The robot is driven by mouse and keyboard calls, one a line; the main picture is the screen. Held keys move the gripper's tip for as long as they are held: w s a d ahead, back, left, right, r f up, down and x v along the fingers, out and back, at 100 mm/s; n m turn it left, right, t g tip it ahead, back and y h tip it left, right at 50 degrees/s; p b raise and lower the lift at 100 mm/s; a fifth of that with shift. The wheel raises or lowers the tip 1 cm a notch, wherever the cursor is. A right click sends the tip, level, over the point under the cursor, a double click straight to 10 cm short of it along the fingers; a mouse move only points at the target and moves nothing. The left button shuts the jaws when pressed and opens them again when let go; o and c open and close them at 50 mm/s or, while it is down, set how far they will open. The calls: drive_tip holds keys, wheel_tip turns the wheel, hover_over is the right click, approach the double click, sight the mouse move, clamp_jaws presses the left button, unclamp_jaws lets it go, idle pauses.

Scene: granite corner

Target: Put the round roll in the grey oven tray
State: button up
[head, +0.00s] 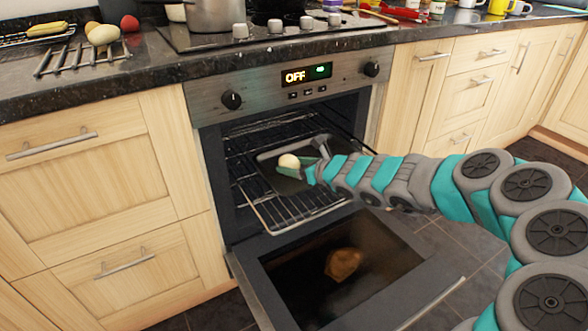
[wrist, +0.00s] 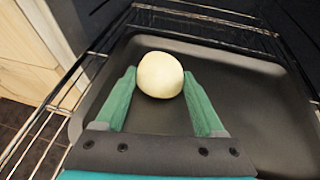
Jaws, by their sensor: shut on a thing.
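The pale round roll (head: 289,161) is between the fingers of my gripper (head: 296,171), inside the open oven. In the wrist view the roll (wrist: 160,75) sits between the two green fingertips (wrist: 160,85), which are shut on it. The grey oven tray (head: 268,157) lies on the pulled-out oven rack. In the wrist view the tray (wrist: 240,110) spreads out beneath and around the roll. The roll is over the tray's inner area; I cannot tell whether it touches the tray's floor.
The oven door (head: 400,275) hangs open below the wire rack (head: 290,209). A brown rounded shape (head: 343,263) shows on its glass, perhaps a reflection. The counter (head: 90,75) above holds a pale oval item (head: 103,35), a red one (head: 130,23) and a pot (head: 215,14).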

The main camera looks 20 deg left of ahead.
drive_tip(key=shift+f, duration=0.3)
drive_tip(key=shift+f, duration=0.1)
drive_tip(key=o, duration=1.3)
drive_tip(key=shift+o, duration=0.2)
drive_tip(key=p+v, duration=0.1)
drive_tip(key=v, duration=1)
drive_tip(key=shift+w, duration=0.1)
drive_tip(key=shift+s+d+r, duration=0.25)
drive_tip(key=shift+s+d, duration=0.1)
drive_tip(key=shift+d, duration=0.05)
